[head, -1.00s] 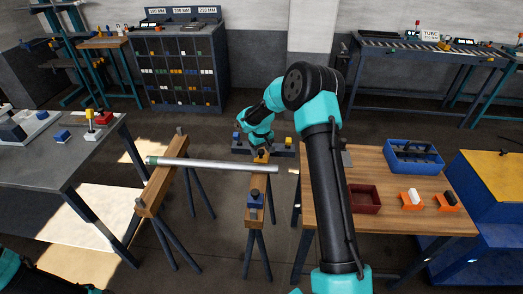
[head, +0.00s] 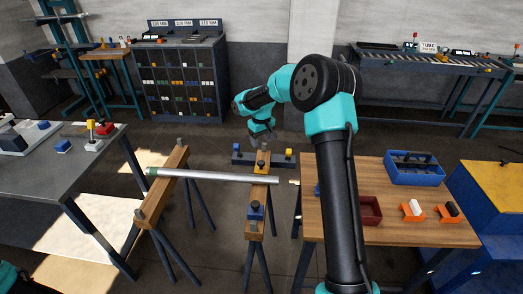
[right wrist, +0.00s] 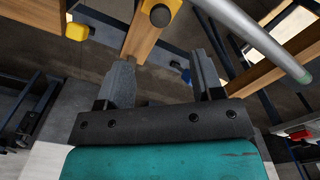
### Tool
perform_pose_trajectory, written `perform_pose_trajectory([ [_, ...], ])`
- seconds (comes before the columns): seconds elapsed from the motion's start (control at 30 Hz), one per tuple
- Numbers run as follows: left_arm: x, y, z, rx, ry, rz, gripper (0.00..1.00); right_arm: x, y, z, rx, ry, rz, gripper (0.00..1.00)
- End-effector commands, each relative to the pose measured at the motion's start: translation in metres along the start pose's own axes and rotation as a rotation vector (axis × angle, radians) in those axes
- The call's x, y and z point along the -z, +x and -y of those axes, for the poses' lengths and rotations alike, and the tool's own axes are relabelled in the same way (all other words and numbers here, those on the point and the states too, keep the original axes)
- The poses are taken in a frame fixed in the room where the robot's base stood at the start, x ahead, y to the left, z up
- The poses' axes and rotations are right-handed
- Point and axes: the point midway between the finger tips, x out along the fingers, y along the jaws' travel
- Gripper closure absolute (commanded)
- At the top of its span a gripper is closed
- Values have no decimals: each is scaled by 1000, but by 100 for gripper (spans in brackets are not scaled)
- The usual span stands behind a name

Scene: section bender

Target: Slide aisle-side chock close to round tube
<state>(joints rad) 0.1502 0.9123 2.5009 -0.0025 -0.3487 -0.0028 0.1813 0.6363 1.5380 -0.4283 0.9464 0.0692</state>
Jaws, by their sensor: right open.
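The round tube (head: 220,177), grey with a green left end, lies across two wooden trestle beams. A yellow chock (head: 261,168) sits on the right beam (head: 258,190) just behind the tube; any gap is too small to tell. A blue chock (head: 256,211) with a dark knob sits on that beam in front of the tube, clearly apart from it. My right gripper (head: 259,141) is behind the beam's far end. In the right wrist view my gripper (right wrist: 163,78) is open and empty, with the yellow chock (right wrist: 157,7) and tube (right wrist: 255,32) beyond its fingers. My left gripper is out of view.
A dark bar with blue and yellow blocks (head: 288,153) lies behind the right trestle. A wooden table (head: 400,228) at right holds a dark red tray (head: 369,209) and a blue bin (head: 414,178). The left beam (head: 160,192) carries the tube's other end.

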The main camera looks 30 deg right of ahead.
Motion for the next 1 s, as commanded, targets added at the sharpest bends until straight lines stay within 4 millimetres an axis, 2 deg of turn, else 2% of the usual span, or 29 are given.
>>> perform_pose_trajectory([
  [0.1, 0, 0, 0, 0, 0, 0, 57, 0, -24, 0, -1, -1, -2, 39],
  [0.2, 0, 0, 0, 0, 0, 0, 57, 0, -39, 0, -1, -1, -1, 39],
  [0.4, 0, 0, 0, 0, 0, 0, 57, 0, -56, 0, 0, -1, 0, 39],
  [0.9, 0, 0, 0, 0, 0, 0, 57, 0, -57, 0, 0, 0, 1, 39],
  [1.0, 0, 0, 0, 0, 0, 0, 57, -3, -52, 1, 8, 5, 4, 39],
])
